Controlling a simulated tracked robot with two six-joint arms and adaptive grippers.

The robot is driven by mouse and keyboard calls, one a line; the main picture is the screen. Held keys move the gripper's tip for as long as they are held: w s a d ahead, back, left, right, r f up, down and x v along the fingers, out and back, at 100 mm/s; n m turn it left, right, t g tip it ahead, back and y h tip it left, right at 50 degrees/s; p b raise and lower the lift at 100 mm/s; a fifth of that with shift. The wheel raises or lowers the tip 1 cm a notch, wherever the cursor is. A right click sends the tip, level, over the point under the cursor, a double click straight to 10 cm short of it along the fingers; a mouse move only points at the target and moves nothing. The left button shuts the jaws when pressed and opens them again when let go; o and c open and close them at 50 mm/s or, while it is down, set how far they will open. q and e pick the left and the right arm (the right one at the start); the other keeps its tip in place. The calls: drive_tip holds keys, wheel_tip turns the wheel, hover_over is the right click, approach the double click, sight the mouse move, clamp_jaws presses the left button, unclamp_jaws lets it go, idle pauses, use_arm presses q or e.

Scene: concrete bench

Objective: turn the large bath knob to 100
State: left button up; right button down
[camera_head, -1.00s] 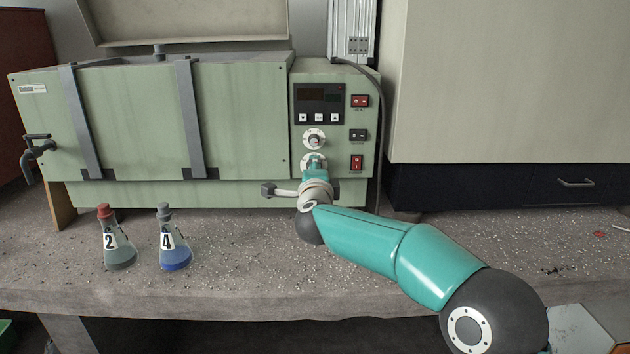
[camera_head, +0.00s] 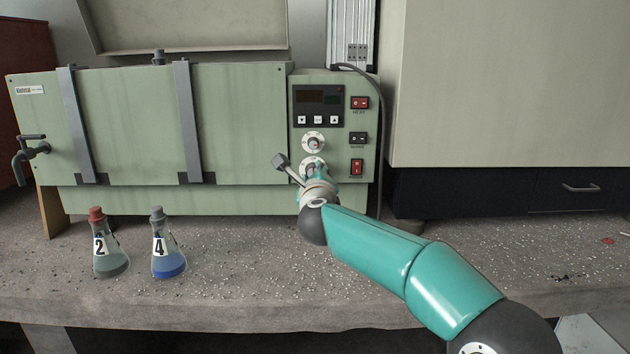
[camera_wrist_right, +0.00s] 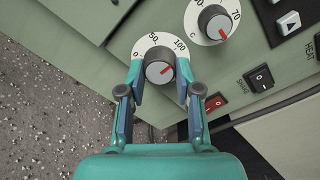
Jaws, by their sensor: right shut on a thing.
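The large bath knob (camera_wrist_right: 158,70) is a grey knob with a red pointer on a white dial marked 0, 50 and 100. My left gripper is out of view.
A smaller knob (camera_head: 314,142) sits just above, with a display and buttons higher up. Red and black switches (camera_head: 358,138) line the panel's right side. Flasks 2 (camera_head: 110,258) and 4 (camera_head: 167,258) stand on the bench at left, clear of the arm.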

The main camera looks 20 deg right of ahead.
drive_tip(key=shift+d+f, duration=0.1)
drive_tip(key=shift+f, duration=0.3)
drive_tip(key=c, duration=0.8)
unclamp_jaws()
drive_tip(key=shift+w, duration=0.1)
drive_tip(key=shift+r, duration=0.2)
drive_tip(key=v, duration=1.2)
